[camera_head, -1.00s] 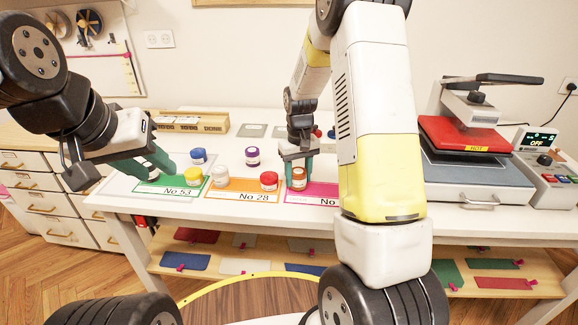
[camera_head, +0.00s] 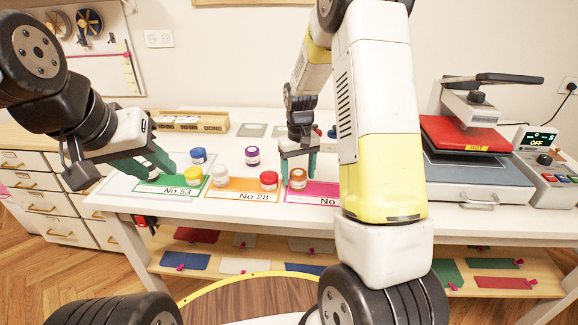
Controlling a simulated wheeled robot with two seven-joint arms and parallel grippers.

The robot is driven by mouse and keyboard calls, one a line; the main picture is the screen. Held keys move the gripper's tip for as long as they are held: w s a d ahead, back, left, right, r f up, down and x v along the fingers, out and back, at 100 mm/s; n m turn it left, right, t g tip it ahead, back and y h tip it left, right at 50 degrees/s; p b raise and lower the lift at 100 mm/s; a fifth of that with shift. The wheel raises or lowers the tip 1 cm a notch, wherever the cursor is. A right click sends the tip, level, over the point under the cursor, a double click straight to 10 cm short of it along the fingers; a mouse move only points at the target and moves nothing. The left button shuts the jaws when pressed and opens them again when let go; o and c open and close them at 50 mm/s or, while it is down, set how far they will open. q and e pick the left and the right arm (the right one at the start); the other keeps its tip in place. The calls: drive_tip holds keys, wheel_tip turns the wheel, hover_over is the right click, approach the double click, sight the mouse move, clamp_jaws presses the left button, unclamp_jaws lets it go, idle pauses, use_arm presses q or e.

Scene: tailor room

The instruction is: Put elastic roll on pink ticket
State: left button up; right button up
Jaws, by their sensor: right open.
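A brown-topped roll (camera_head: 298,178) stands upright on the pink ticket (camera_head: 318,196), near its left end. My right gripper (camera_head: 299,170) is open just above and around the top of this roll, with its teal fingers apart.
The orange ticket (camera_head: 240,196) bears a red roll (camera_head: 269,180) and a beige one (camera_head: 220,175). A yellow roll (camera_head: 193,176) is on the green ticket. Blue (camera_head: 198,156) and purple (camera_head: 252,156) rolls stand behind. A heat press (camera_head: 465,150) is at right.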

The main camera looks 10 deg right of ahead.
sight(298, 173)
wheel_tip(298, 173, up, 10)
drive_tip(key=s+r+t+y, duration=0.1)
drive_tip(key=s+r+t, duration=0.2)
drive_tip(key=s+r, duration=0.7)
drive_tip(key=s+a+r+m+t+y, duration=0.1)
drive_tip(key=s+a+r+t, duration=0.1)
drive_tip(key=s, duration=1.2)
drive_tip(key=shift+s+r+m+t, duration=0.15)
drive_tip(key=shift+r+m+t, duration=0.15)
drive_tip(key=shift+r+t, duration=0.35)
